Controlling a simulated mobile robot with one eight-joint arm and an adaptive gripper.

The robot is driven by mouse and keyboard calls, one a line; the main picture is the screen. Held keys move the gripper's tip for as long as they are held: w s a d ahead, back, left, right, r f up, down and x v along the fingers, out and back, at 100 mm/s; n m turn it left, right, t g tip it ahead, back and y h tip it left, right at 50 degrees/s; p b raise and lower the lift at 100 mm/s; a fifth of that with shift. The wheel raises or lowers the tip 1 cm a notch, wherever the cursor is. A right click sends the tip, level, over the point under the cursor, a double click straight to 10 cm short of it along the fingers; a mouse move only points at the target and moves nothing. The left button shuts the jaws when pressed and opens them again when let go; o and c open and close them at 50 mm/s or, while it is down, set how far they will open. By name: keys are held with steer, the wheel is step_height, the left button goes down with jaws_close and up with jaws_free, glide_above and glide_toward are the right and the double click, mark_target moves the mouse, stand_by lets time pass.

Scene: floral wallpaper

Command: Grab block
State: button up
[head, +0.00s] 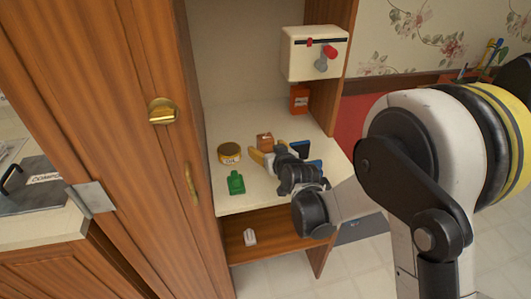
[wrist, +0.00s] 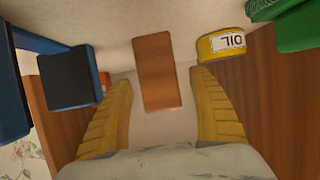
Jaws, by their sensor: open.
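The block (head: 264,142) is a small orange-brown wooden piece on the cream shelf in the head view. In the wrist view the block (wrist: 157,72) stands between the two yellow fingers, at and just beyond their tips. My gripper (head: 264,156) reaches over the shelf from the right, with its yellow fingers pointing toward the block. In the wrist view my gripper (wrist: 160,85) is open, with a gap on each side of the block. Neither finger appears to touch it.
A yellow OIL tin (head: 229,153) sits left of the block, close to one finger. An orange-red box (head: 299,99) stands behind, below a white box (head: 314,53).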

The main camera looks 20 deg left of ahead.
steer(key=shift+x, duration=1.05)
steer(key=shift+d, duration=0.1)
steer(key=c, duration=1.3)
steer(key=shift+r, duration=0.1)
steer(key=shift+c, duration=0.2)
